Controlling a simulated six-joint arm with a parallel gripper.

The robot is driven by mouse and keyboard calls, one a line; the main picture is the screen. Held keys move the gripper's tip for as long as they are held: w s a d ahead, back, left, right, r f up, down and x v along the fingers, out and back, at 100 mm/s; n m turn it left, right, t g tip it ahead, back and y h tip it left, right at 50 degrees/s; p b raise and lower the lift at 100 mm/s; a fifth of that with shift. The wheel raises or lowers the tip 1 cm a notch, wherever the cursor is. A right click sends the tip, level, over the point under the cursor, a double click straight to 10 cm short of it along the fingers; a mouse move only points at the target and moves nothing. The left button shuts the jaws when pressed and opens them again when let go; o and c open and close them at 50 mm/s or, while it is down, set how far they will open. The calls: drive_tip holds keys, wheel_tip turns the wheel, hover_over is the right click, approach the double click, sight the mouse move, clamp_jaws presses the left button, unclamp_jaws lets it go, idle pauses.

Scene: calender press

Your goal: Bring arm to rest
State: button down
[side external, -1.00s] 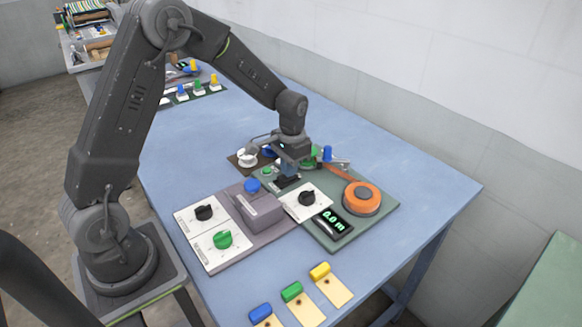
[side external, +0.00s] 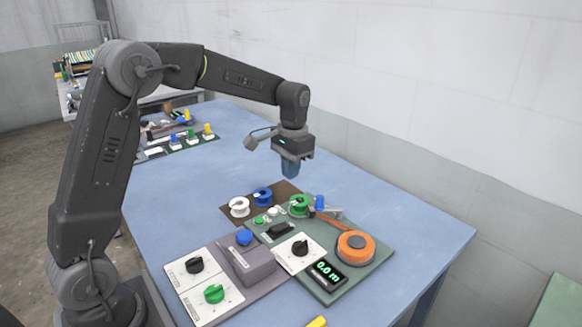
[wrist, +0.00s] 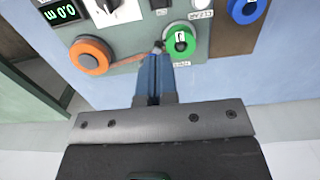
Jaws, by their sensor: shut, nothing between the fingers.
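My gripper (side external: 290,170) hangs above the back part of the green control panel (side external: 330,283), apart from it, with its fingers pointing down. Its blue fingers (wrist: 154,80) are together and hold nothing. My arm is raised over the blue table (side external: 170,215). In the wrist view the fingers appear in front of the green panel, beside a green spool (wrist: 180,42).
The panel carries an orange disc (side external: 356,246), a display reading 0.0 m (side external: 326,274) and a black knob (side external: 299,248). White (side external: 239,206) and blue (side external: 262,196) spools sit behind. The table's right side is clear.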

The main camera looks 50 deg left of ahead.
drive_tip(key=shift+r, duration=0.3)
